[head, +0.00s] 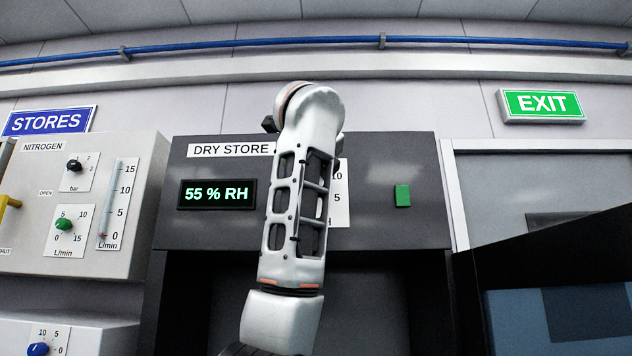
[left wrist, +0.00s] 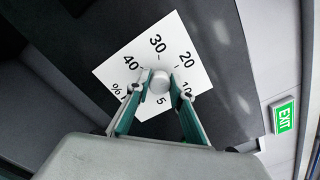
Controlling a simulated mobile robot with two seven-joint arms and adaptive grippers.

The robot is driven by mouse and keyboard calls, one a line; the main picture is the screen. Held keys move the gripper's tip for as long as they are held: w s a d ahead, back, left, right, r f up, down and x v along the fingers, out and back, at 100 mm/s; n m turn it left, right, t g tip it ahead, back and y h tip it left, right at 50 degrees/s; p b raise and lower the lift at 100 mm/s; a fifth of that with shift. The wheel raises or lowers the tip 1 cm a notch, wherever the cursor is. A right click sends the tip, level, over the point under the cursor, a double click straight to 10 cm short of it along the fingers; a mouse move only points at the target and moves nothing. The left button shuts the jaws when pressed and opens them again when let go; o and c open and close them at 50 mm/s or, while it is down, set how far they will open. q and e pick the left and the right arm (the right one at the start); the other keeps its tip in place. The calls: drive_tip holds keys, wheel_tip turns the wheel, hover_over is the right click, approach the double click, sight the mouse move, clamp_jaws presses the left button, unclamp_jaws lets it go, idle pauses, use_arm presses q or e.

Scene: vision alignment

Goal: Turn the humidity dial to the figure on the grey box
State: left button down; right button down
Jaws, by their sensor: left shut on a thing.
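The humidity dial is a round pale knob (left wrist: 159,81) on a white scale card (left wrist: 119,75), with 5, 10, 20, 30 and 40 around it and a % sign at one corner. My left gripper (left wrist: 160,84) is shut on the knob, one finger each side. I cannot make out a pointer on the knob. In the head view my arm hides the knob and most of the card (head: 340,208). The dark grey DRY STORE box (head: 382,165) has a green-lit display (head: 217,194) reading 55 % RH. My right gripper is not in view.
A green switch (head: 402,195) is right of the card. A NITROGEN panel (head: 120,150) at left carries a black knob (head: 74,166), a green knob (head: 65,224) and a flow tube (head: 106,208). A dark panel (head: 560,255) juts in at lower right.

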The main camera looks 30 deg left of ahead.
use_arm(q)
drive_tip(key=shift+n, duration=0.9)
drive_tip(key=shift+r, duration=0.1)
drive_tip(key=shift+s, duration=0.1)
drive_tip(key=c, duration=1.8)
unclamp_jaws()
drive_tip(key=v, duration=1.2)
drive_tip(key=shift+s+a, duration=0.1)
